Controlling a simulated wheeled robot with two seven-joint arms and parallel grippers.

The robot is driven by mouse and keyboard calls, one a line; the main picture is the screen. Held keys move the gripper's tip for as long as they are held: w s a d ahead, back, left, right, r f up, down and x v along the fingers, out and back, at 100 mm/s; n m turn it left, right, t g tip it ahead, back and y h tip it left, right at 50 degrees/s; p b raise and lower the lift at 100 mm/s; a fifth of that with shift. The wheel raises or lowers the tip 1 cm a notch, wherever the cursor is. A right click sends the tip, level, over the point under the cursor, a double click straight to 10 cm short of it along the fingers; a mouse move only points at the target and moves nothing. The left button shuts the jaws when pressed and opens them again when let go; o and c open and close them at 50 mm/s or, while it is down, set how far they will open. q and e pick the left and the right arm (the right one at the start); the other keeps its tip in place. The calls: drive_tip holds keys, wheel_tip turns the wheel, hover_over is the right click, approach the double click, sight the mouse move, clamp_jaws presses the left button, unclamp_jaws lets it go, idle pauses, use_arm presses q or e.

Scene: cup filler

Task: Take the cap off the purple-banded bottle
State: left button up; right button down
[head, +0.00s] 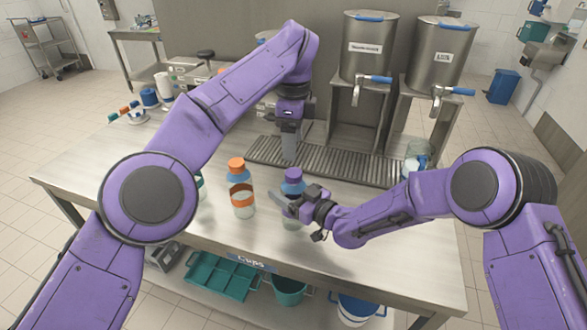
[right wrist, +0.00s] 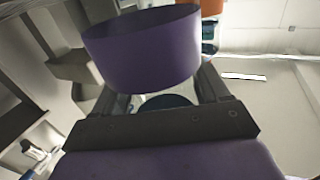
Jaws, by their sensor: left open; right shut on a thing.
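The purple-banded bottle stands on the steel table with its purple cap (head: 293,174) on top, above a blue shoulder (head: 292,187). My right gripper (head: 284,206) is shut on the bottle's body from the right and hides much of it. My left gripper (head: 289,150) points down just above and behind the cap in the picture. It is open and empty, apart from the cap as far as I can tell.
An orange-capped bottle (head: 240,200) stands just left of the purple one. Behind are a drain grate (head: 330,165) and two steel dispensers (head: 368,50) with blue-handled taps. The table (head: 380,262) is bare at the front right.

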sight(294, 172)
use_arm(q)
drive_tip(key=m, duration=1.8)
drive_tip(key=shift+m, duration=0.3)
drive_tip(key=m, duration=0.5)
drive_tip(key=shift+f+m, duration=0.1)
drive_tip(key=shift+m, duration=0.3)
drive_tip(key=m, duration=0.8)
drive_tip(key=shift+d+m, duration=0.1)
drive_tip(key=shift+m, duration=0.2)
drive_tip(key=m, duration=0.4)
drive_tip(key=shift+f, duration=0.3)
wheel_tip(294, 172, down, 8)
drive_tip(key=shift+r, duration=0.25)
drive_tip(key=c, duration=1.1)
